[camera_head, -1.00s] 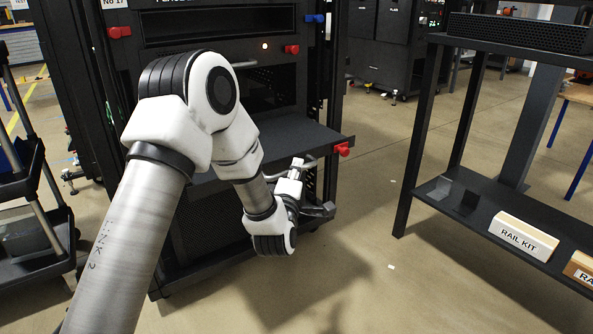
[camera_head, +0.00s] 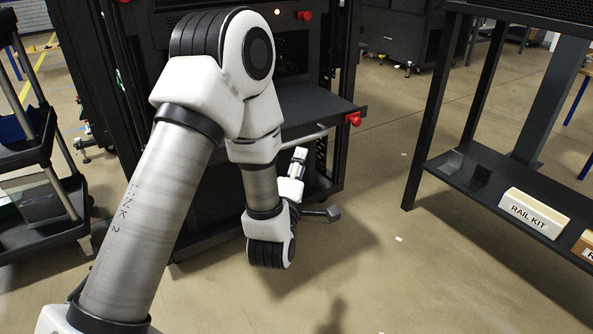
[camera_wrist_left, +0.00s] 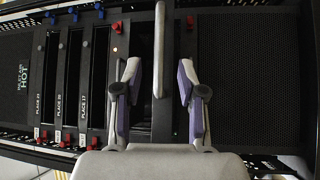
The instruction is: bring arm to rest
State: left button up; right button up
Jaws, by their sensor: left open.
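My left arm (camera_head: 150,215) comes in from the lower left, bends at a high elbow and hangs down in front of the black rack. Its gripper (camera_head: 325,208) is partly hidden behind the wrist, low in front of the rack's pulled-out shelf (camera_head: 305,108). In the left wrist view the gripper (camera_wrist_left: 159,100) is open, its two grey and purple fingers apart. A pale metal handle bar (camera_wrist_left: 159,50) shows between and beyond them. No object is held. My right gripper is not in view.
A red knob (camera_head: 353,119) sits at the shelf's right corner. A dark cart (camera_head: 40,155) stands at left. A black shelving unit (camera_head: 412,165) at right carries a box marked RAIL KIT (camera_head: 534,213). The floor between rack and shelving unit is clear.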

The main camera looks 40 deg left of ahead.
pick_arm(q)
jog(key=v, duration=0.2)
jog(key=shift+s+d, duration=0.1)
jog(key=shift+s, duration=0.15)
jog(key=s+d+f+m+g+h+p, duration=0.2)
jog(key=s+f+m+g+p, duration=0.15)
jog(key=f, duration=0.65)
jog(key=s+d+f+m+g+h+p, duration=0.25)
jog(key=s+f+g, duration=0.2)
jog(key=f, duration=0.55)
jog(key=s+d+f+m+g+h, duration=0.1)
jog(key=s+d+f+m+g, duration=0.1)
jog(key=s+f+m+g, duration=0.55)
jog(key=s+d+f+m+g+h, duration=0.2)
jog(key=s+d+f+m, duration=0.3)
jog(key=s, duration=0.6)
notch_tip(320, 180, up, 39)
jog(key=a+m+p, duration=0.2)
jog(key=p, duration=3.6)
jog(key=shift+s+g, duration=0.3)
jog(key=shift+g, duration=0.05)
